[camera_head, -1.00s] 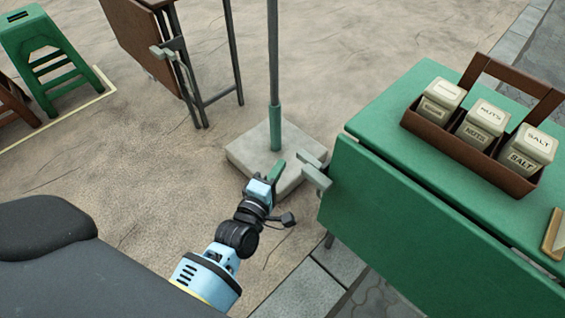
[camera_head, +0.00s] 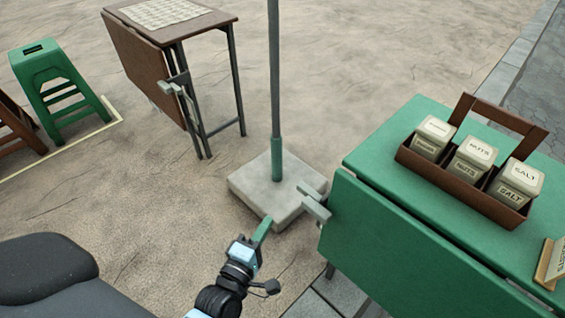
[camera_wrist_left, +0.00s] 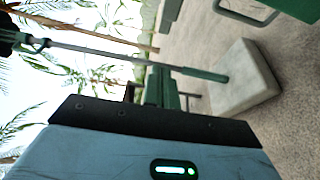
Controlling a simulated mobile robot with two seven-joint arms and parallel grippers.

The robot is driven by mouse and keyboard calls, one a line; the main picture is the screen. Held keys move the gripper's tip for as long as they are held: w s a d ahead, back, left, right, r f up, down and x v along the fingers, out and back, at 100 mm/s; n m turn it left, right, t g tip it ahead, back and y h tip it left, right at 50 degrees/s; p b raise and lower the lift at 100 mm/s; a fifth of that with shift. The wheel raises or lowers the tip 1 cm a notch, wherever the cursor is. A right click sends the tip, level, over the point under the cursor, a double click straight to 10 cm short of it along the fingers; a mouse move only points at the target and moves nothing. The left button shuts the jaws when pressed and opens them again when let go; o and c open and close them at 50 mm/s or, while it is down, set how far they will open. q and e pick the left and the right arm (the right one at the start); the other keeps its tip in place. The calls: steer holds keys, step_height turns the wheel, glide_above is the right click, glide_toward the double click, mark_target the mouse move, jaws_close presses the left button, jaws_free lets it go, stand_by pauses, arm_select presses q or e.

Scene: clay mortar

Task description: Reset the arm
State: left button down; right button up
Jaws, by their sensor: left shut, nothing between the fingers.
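My left gripper (camera_head: 262,232) is at the lower middle of the head view, with green fingertips pointing up and away. It is shut and empty, held in front of the pale square pole base and left of the green table. The left wrist view shows my blue and dark gripper housing (camera_wrist_left: 150,140) across the bottom; the fingers are not visible there. My right gripper is not in view.
The green table (camera_head: 400,235) is at right and carries a brown caddy (camera_head: 463,178) of labelled tins. The pole base (camera_head: 250,185) stands in the middle. A brown folding table (camera_head: 150,60) and a green stool (camera_head: 50,75) are at back left. Open floor lies between.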

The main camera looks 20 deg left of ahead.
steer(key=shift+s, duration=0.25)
